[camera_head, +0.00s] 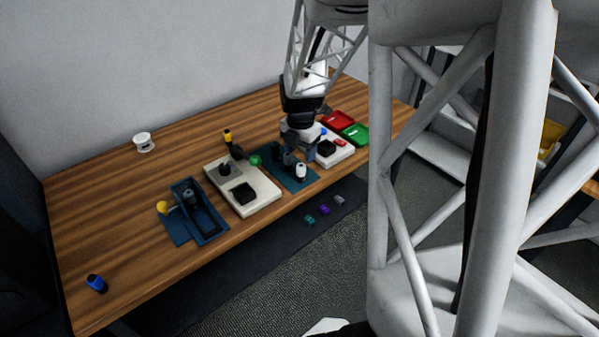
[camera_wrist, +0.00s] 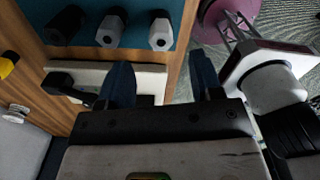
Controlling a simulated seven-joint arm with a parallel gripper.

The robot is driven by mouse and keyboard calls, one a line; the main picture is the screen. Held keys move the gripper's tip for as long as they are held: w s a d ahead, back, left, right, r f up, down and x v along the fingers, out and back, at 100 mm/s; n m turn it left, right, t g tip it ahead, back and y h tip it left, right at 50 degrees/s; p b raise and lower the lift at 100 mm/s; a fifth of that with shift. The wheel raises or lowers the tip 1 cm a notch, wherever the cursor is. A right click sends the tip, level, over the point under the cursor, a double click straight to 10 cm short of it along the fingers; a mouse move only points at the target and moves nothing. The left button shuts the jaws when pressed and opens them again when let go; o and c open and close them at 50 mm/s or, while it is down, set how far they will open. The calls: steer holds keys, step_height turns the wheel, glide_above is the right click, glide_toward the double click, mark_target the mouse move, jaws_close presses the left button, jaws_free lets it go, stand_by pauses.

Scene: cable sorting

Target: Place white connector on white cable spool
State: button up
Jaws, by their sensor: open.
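Three connectors stand in a row on a teal mat (camera_wrist: 88,52) in the wrist view: a black one (camera_wrist: 63,25), a grey one (camera_wrist: 110,28) and a white one (camera_wrist: 160,32), each with a dark end. The white connector also shows in the head view (camera_head: 301,173), near the table's front edge. The white cable spool (camera_head: 143,142) stands far off at the table's back left. A small white round thing (camera_wrist: 15,113) at the wrist view's left edge looks like this spool. My gripper (camera_wrist: 164,82) is open and empty. Its two dark blue fingers are apart from the white connector.
A pale box with black parts (camera_head: 242,186) stands left of the mat. Another pale box (camera_head: 333,148) and red (camera_head: 338,120) and green (camera_head: 355,134) trays stand to the right. A blue holder (camera_head: 203,226) lies further left. The table's back left is mostly clear.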

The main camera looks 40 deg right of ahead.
mark_target(301, 165)
steer(key=shift+f, duration=1.2)
steer(key=shift+f, duration=2.55)
steer(key=shift+s, duration=0.1)
steer(key=c, duration=1.1)
steer(key=shift+r, duration=0.15)
